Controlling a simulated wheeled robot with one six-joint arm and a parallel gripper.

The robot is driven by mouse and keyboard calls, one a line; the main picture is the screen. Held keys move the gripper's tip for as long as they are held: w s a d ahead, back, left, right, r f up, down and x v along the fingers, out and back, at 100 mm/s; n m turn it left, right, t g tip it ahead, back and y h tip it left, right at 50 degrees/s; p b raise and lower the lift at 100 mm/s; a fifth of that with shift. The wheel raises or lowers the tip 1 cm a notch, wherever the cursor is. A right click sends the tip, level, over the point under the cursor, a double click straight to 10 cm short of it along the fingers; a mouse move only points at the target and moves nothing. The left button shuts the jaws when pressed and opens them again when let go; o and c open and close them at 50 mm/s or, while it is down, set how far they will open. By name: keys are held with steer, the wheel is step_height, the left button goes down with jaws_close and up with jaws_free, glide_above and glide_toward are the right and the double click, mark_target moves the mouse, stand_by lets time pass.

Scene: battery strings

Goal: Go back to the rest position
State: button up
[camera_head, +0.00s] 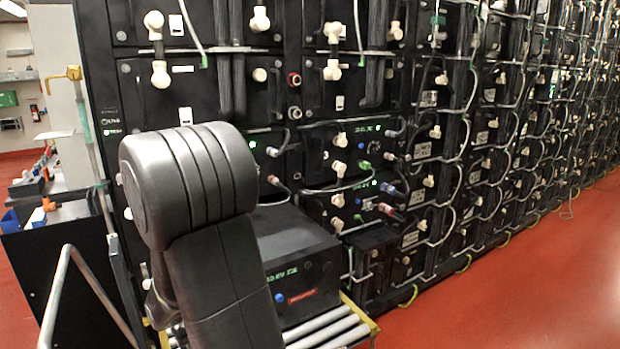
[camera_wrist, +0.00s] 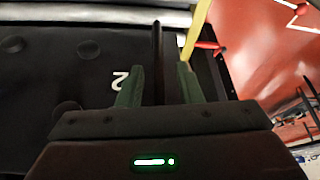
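My gripper (camera_wrist: 160,68) shows in the wrist view with its two greenish fingers apart. A thin dark bar (camera_wrist: 157,42) shows in the gap between them, with space on both sides; I cannot tell its depth. A dark surface (camera_wrist: 60,75) with round dimples and a white "2" fills the left of that view. In the head view my dark arm stands in the foreground, and the gripper itself is not in view. A black battery unit (camera_head: 295,262) with green lettering and a red label sits beside the arm, on metal rollers (camera_head: 325,328).
A tall rack of black battery modules (camera_head: 345,95) with cables and white connectors runs back to the right. The red floor (camera_head: 545,275) is clear at right. A metal rail (camera_head: 62,285) and a bench with small items (camera_head: 45,220) stand at left.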

steer(key=shift+w+a+f, duration=0.15)
steer(key=shift+f, duration=0.15)
steer(key=shift+r, duration=0.1)
